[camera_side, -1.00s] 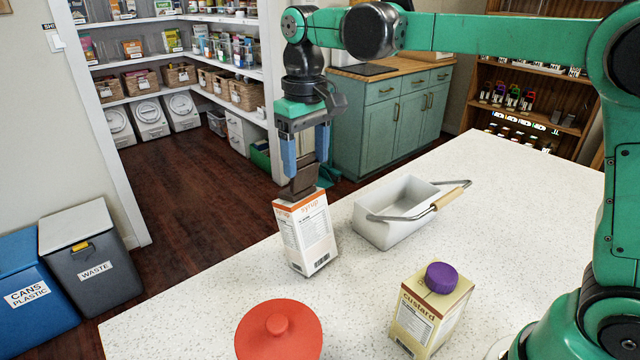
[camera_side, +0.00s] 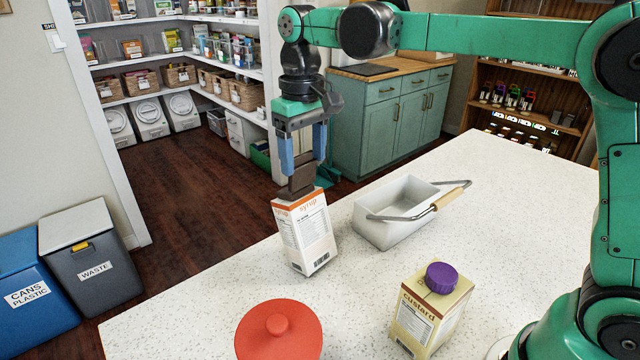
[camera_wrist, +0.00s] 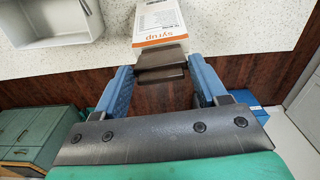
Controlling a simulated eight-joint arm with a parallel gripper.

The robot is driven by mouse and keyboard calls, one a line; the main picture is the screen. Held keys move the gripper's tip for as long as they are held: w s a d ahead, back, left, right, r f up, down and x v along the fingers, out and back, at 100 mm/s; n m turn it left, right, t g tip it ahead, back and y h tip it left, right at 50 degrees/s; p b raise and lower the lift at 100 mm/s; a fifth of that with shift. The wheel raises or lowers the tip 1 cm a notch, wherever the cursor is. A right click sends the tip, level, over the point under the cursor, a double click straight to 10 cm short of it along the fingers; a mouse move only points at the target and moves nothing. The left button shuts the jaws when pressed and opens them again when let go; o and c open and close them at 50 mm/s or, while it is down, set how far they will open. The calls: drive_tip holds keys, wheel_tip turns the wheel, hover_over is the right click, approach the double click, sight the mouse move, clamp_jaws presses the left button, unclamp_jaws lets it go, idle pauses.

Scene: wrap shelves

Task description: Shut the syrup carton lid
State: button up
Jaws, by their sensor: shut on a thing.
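The white and orange syrup carton (camera_side: 305,238) stands on the speckled counter, its top face partly hidden under my gripper. My gripper (camera_side: 303,172) points down above the carton, its blue fingers on either side of a brown, blocky lid (camera_side: 300,178) at the carton's top. In the wrist view, the brown lid (camera_wrist: 161,62) lies between the two blue fingers (camera_wrist: 160,88), against the orange top edge of the syrup carton (camera_wrist: 160,20). I cannot tell whether the lid is fully seated.
A white basket (camera_side: 385,232) with a wooden-handled bail stands just right of the carton. A custard carton (camera_side: 415,322) with a purple cap and a round red lidded thing (camera_side: 280,335) stand near the front. The counter's left edge is close to the syrup carton.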

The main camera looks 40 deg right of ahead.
sight(304, 165)
drive_tip(key=o, duration=0.5)
drive_tip(key=shift+r, duration=3.5)
drive_tip(key=s+d+f+t, duration=0.1)
drive_tip(key=s+f+t, duration=0.1)
drive_tip(key=s+f, duration=0.2)
drive_tip(key=s+d+f+t, duration=0.2)
drive_tip(key=s+f, duration=0.2)
drive_tip(key=s+d+f+t, duration=0.1)
drive_tip(key=s+f+t, duration=0.2)
drive_tip(key=s+f, duration=0.1)
drive_tip(key=shift+d+m, duration=0.35)
drive_tip(key=shift+m, duration=0.05)
